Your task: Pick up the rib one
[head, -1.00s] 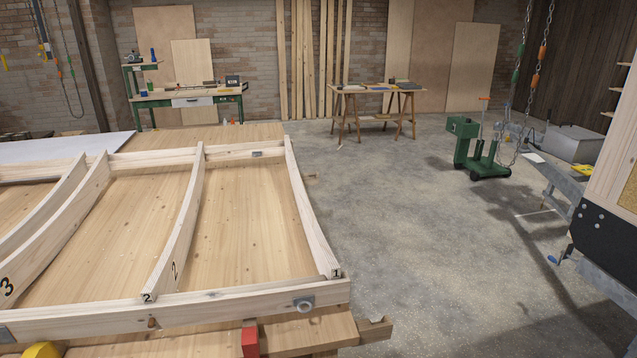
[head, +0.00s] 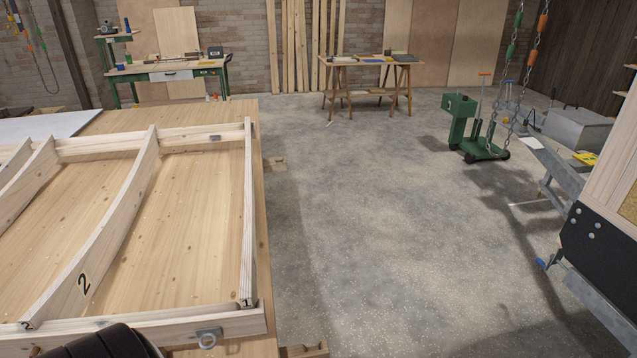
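Rib one (head: 249,225) is the curved wooden rib marked "1" at the right end of the wooden frame in the head view. It stands on edge between the frame's front rail (head: 180,328) and back rail (head: 185,138). Rib two (head: 100,230), marked "2", stands to its left. A dark rounded part, likely of my own arm, shows at the bottom left edge in front of the front rail. No gripper fingers are in view.
The frame lies on a wooden workbench (head: 262,215). Open concrete floor (head: 390,220) lies to the right. A green wheeled machine (head: 475,130), hanging chains (head: 527,75) and a grey metal stand (head: 560,175) are at the right. A trestle table (head: 370,75) stands at the back.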

